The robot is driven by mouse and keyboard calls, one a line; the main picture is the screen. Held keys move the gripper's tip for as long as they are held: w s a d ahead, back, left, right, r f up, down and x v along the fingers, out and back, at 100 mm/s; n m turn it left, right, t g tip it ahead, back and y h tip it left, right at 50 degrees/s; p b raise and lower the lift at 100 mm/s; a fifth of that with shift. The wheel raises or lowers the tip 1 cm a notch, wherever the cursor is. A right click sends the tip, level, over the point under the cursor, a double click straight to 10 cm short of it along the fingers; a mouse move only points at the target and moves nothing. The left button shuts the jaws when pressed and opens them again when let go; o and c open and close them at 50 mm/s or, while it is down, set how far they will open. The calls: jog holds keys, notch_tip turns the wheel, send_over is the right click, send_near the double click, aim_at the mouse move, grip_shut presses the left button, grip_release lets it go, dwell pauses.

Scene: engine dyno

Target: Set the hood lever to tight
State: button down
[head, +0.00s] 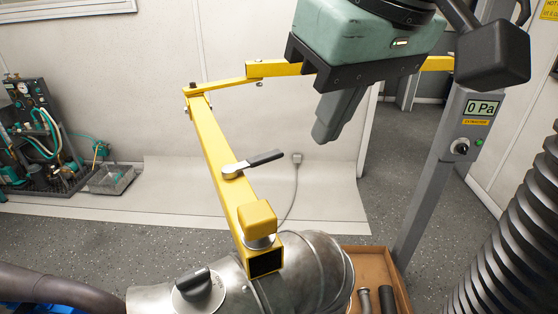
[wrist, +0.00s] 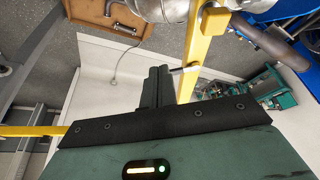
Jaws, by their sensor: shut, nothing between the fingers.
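The lever (head: 262,160) has a black handle on a pale metal hub and sits on top of the yellow boom (head: 215,150). In the head view its handle points right and slightly up, out past the boom's side. In the wrist view a pale part of the lever (wrist: 184,70) shows against the boom, and the fingers seem to hide its handle. My gripper (head: 325,133) is teal with dark fingers, shut and empty. In the head view it appears above and right of the handle, with a visible gap. The fingertips also show in the wrist view (wrist: 158,72).
A metal duct (head: 310,270) with a black knob (head: 194,288) lies at the boom's near end. A grey post (head: 435,175) with a 0 Pa display (head: 482,107) stands right. A ribbed black hose (head: 510,240) and a brown tray (head: 372,262) are near it.

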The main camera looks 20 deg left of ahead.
aim_at(280, 155)
jog(key=shift+s+a+r, duration=0.15)
jog(key=shift+a+r, duration=0.2)
jog(key=shift+r, duration=0.3)
jog(key=shift+f, duration=0.1)
jog(key=shift+w+a+f+p, duration=0.65)
jog(key=shift+w+a+f, duration=0.3)
jog(key=shift+f, duration=0.6)
jog(key=shift+w+a+f+p, duration=0.65)
jog(key=shift+a+f, duration=0.35)
jog(key=shift+f, duration=0.5)
jog(key=shift+w+a+f+p, duration=0.6)
jog(key=shift+w+a+f, duration=0.35)
jog(key=shift+f, duration=0.6)
